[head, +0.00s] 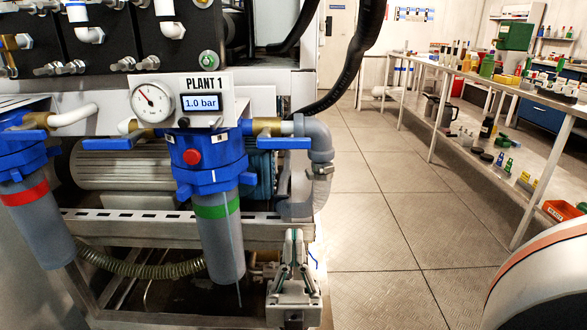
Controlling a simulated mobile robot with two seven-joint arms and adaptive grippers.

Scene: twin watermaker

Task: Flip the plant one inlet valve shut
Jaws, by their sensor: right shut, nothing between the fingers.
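The plant one unit carries a PLANT 1 label (210,83), a round gauge (154,104) and a display (202,103) reading 1.0 bar. Below hangs a grey filter housing (220,250) with a blue head and green band. A blue valve lever (285,143) lies horizontal at the head's right, by a brass fitting (267,126). Another blue lever (108,144) lies roughly horizontal at its left. No label shows which one is the inlet. My right gripper (294,238) is shut and empty, fingers up, below the right lever and apart from it. My left gripper is not in view.
A second filter housing (42,225) with a red band stands at left. A grey pipe elbow (319,140) is just right of the right lever. A metal frame rail (150,228) runs below. Open floor (385,220) lies right, before a loaded bench (460,130).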

